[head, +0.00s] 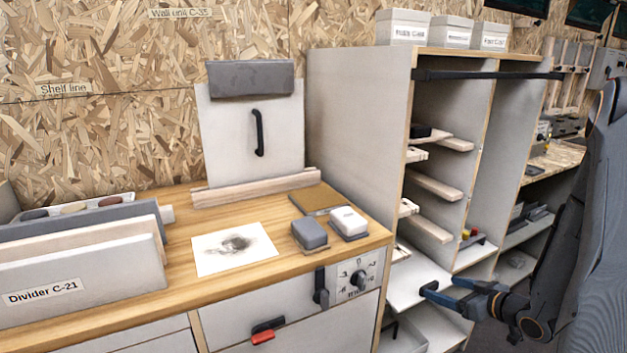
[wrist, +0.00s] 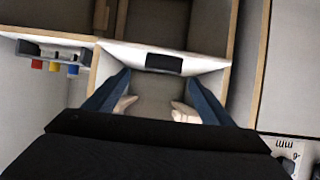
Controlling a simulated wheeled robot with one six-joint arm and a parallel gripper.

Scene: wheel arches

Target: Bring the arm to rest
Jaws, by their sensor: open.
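My gripper (head: 440,288) is at the right in the head view, in front of the lower part of the open shelf cabinet (head: 345,150). My dark arm comes down to it from the right edge. A grey surface and a pale shelf edge with a dark rectangle show beyond the fingers.
A pale shelf board (head: 412,280) is close to my gripper. The wooden counter (head: 180,285) at left holds a grey block (head: 309,235), a white block (head: 348,223) and a divider (head: 85,285). A drawer front carries a dial (head: 358,279) and a red-handled latch (head: 264,336).

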